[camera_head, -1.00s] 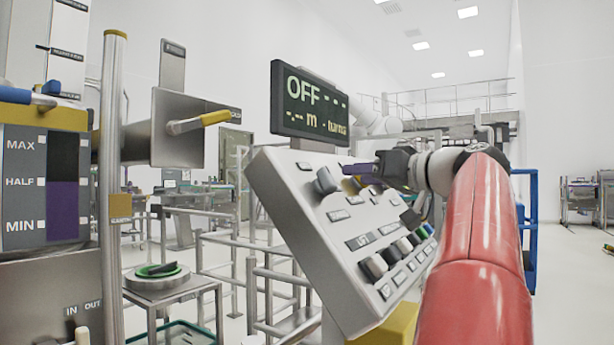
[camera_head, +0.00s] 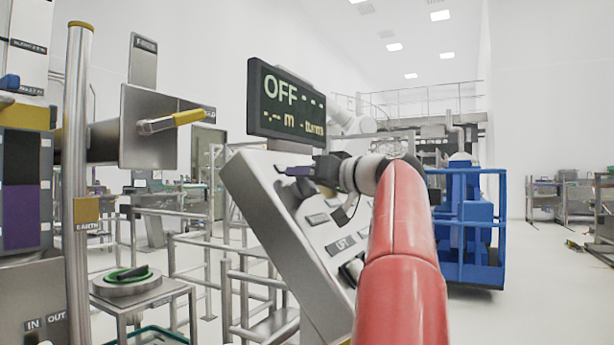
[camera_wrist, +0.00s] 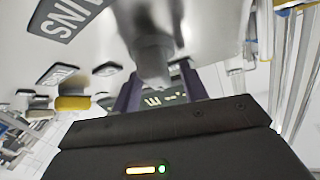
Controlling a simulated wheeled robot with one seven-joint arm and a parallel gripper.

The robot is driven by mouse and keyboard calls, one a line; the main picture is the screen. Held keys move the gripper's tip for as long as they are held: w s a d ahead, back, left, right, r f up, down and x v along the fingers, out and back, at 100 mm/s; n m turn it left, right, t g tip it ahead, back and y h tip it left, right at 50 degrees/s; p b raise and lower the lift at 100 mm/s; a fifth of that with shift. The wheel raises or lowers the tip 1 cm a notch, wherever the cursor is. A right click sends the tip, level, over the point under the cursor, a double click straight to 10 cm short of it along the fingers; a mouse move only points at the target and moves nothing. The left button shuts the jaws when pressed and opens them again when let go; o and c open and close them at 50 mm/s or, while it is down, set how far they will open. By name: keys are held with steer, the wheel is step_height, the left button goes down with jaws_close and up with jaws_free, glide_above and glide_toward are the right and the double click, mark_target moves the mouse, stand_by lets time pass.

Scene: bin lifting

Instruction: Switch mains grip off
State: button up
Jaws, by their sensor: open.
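The grey console (camera_head: 262,205) stands tilted in front of me, under a dark display (camera_head: 286,101) that reads OFF. A grey grip (camera_wrist: 150,50) stands out from the console face in the wrist view, near an upside-down label (camera_wrist: 65,15) of which I read "INS". My gripper (camera_wrist: 160,92) is open. Its two purple fingers lie on either side of the grip's end; I cannot tell whether they touch it. In the head view my gripper (camera_head: 298,172) is over the console's upper left part and hides most of the grip.
A metal post (camera_head: 77,180) and a panel with a yellow-handled lever (camera_head: 172,122) stand at the left. A green-ringed round fixture (camera_head: 126,278) sits on a stand below. Rails are behind the console. A blue cart (camera_head: 470,225) stands to the right, with open floor beyond.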

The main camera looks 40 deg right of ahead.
jaws_close()
steer(key=shift+n+y, duration=0.8)
steer(key=shift+n, duration=0.3)
steer(key=n+y, duration=0.2)
steer(key=n, duration=0.1)
steer(key=shift+a+r+g, duration=0.1)
steer(key=shift+a+g, duration=0.05)
steer(key=shift+g, duration=0.15)
steer(key=shift+s+a+n+y, duration=0.1)
steer(key=shift+a+n+y, duration=0.05)
steer(key=shift+n+y, duration=0.3)
jaws_free()
steer(key=v, duration=0.7)
steer(key=shift+s, duration=0.4)
